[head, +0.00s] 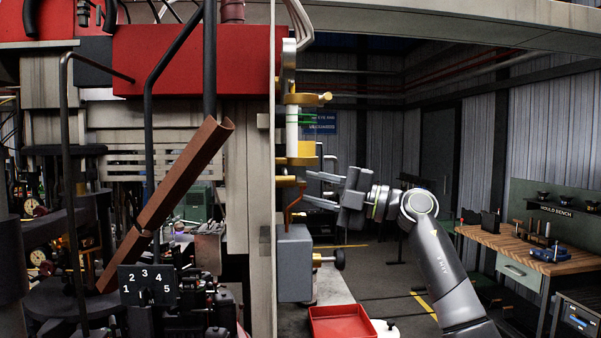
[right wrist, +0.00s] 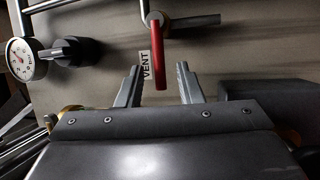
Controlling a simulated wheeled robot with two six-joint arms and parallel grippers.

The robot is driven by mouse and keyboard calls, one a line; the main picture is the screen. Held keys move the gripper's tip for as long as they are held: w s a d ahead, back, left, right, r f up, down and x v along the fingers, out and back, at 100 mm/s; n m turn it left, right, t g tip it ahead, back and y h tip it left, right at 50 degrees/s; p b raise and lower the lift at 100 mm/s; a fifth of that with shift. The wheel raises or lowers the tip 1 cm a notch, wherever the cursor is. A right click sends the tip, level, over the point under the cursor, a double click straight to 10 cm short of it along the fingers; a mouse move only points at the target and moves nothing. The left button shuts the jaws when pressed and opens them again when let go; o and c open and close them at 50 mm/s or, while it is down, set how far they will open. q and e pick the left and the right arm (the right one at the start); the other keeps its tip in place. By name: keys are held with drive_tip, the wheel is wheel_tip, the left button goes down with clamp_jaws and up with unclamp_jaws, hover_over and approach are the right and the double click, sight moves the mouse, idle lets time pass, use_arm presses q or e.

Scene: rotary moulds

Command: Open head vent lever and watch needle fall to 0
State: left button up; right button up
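In the right wrist view a red lever (right wrist: 158,60) hangs down from a round pivot, beside a white label reading VENT (right wrist: 145,70). My right gripper (right wrist: 160,80) is open, with one finger on each side of the lever's lower end. I cannot tell whether either finger touches it. A white dial gauge (right wrist: 20,59) shows at the left edge of that view; its reading is too small to tell. In the head view my right gripper (head: 307,186) points left at brass fittings (head: 300,160) on the machine's edge; the red lever cannot be made out there. My left gripper is out of view.
A dark knob (right wrist: 75,52) sits near the gauge. Below my right gripper in the head view are a grey box (head: 295,262) and a red tray (head: 340,322). A mould bench (head: 525,248) stands at right. A brown trough (head: 170,200) slants across the left.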

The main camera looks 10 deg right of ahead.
sight(302, 182)
drive_tip(key=shift+p+x, duration=0.5)
drive_tip(key=shift+x, duration=1.05)
clamp_jaws()
